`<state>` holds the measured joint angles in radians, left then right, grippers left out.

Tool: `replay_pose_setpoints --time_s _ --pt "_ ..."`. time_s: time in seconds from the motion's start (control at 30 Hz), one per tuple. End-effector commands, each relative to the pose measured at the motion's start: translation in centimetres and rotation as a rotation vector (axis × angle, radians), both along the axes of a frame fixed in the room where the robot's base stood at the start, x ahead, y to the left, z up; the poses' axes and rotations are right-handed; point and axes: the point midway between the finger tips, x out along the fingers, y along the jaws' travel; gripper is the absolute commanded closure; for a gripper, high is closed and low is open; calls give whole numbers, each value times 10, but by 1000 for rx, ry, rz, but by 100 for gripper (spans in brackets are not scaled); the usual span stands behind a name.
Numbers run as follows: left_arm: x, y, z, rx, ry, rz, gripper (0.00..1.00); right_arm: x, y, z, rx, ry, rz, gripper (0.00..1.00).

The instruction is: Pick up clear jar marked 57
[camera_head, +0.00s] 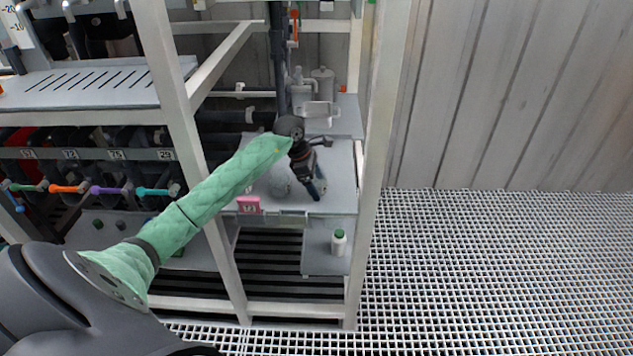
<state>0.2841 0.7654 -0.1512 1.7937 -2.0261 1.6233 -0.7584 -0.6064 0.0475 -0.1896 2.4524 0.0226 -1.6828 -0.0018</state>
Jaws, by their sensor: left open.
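My left arm reaches in from the lower left in a green quilted sleeve. My left gripper (314,184) is open and points down over the grey middle shelf (343,160) inside the rack. I cannot read a 57 on any jar. My right gripper is not in view.
A pink tag (248,205) sits at the shelf's front edge. A white bottle with a green cap (339,243) stands on a lower shelf. Pale containers (322,82) stand behind. White rack posts (377,150) flank the opening. Coloured valve handles (108,190) line the left. Grating floor lies open at right.

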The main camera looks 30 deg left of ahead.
Motion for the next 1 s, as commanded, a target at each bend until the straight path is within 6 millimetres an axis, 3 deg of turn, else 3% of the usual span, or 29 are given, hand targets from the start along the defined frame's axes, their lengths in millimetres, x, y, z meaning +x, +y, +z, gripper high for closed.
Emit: replay_pose_setpoints --time_s 0.33,0.57,1.0 --pt "1 -1 -5 1 0 0 20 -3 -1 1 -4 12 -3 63" --pt "1 -2 -5 1 0 0 65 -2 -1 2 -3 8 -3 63" --pt "2 -1 4 1 -2 1 66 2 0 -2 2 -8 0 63"
